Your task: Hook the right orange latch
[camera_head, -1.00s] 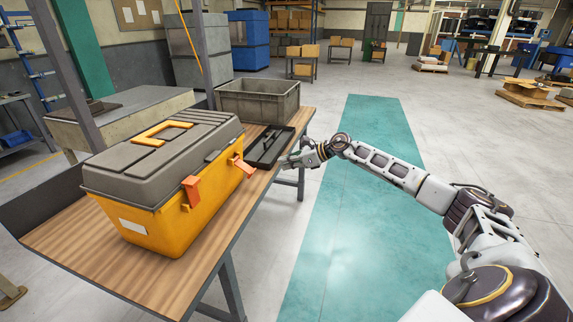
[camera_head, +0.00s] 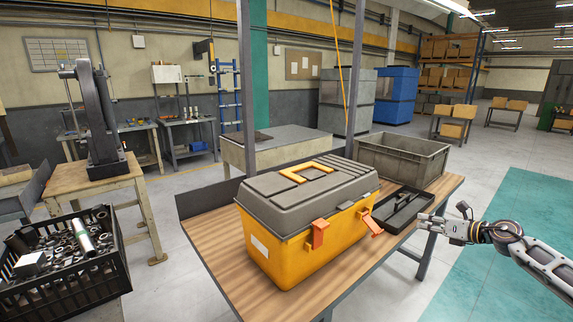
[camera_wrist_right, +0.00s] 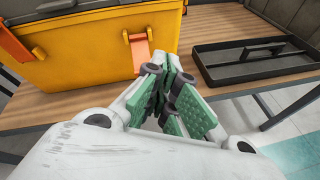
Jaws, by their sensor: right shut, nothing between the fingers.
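The yellow toolbox (camera_head: 290,255) with a grey lid stands on the wooden table. Two orange latches are on its front. The right orange latch (camera_head: 371,223) sticks outward at a slant from the front; the left latch (camera_head: 319,233) hangs more upright. In the right wrist view one orange latch (camera_wrist_right: 141,55) juts from the toolbox front (camera_wrist_right: 100,45), just left of and beyond the fingertips. My right gripper (camera_head: 423,222) is shut and empty at the table's front edge, right of the latch and apart from it. Its fingers (camera_wrist_right: 168,68) show green pads. My left gripper is out of view.
A black tray (camera_head: 390,221) lies right of the toolbox, close to my right gripper; it also shows in the wrist view (camera_wrist_right: 215,82). A grey bin (camera_head: 403,160) stands behind it. A black crate of parts (camera_head: 80,285) and an arbor press (camera_head: 100,125) are at left.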

